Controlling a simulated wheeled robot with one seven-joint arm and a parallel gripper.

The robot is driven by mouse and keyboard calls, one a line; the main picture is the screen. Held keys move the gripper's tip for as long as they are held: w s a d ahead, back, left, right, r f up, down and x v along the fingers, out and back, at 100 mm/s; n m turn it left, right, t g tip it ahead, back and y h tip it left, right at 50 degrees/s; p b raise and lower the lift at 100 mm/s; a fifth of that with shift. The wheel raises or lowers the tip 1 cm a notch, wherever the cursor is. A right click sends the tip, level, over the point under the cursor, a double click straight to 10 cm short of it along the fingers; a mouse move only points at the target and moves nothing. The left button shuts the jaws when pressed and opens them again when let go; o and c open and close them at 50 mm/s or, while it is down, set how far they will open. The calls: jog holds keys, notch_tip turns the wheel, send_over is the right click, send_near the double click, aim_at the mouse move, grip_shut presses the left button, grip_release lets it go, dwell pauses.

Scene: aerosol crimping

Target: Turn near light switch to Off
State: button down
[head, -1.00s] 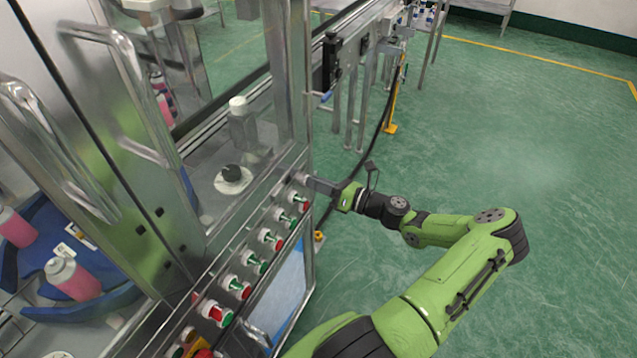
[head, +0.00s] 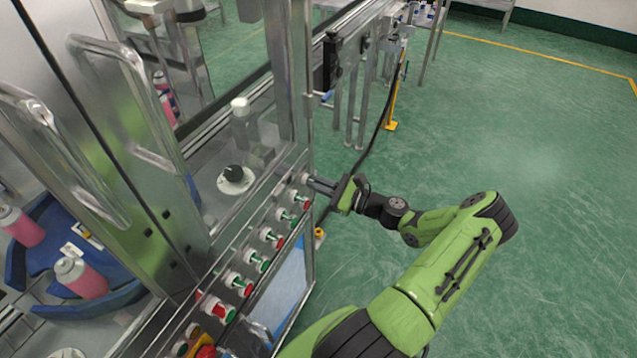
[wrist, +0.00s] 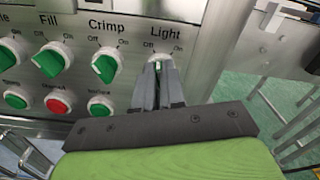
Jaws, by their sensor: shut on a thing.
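The light switch (wrist: 159,61) is the rightmost knob on the panel in the wrist view, under the label "Light", with "Off" at its left and "On" at its right. My gripper (wrist: 160,68) is shut on its green knob, and the fingers cover most of it. I cannot tell which mark the knob points to. In the head view my gripper (head: 310,182) reaches the far end of the switch row from the right, at the light switch (head: 302,179).
The crimp knob (wrist: 105,68) and fill knob (wrist: 49,62) sit to the left. Below them are several push buttons, one of them red (wrist: 58,102). A steel machine frame stands right of the panel. The green floor (head: 500,130) beside my arm is clear.

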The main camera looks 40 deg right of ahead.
jog(key=shift+n, duration=1.1)
jog(key=c, duration=1.2)
grip_release()
jog(key=v, duration=1.5)
jog(key=shift+s+p, duration=0.35)
jog(key=shift+s, duration=0.05)
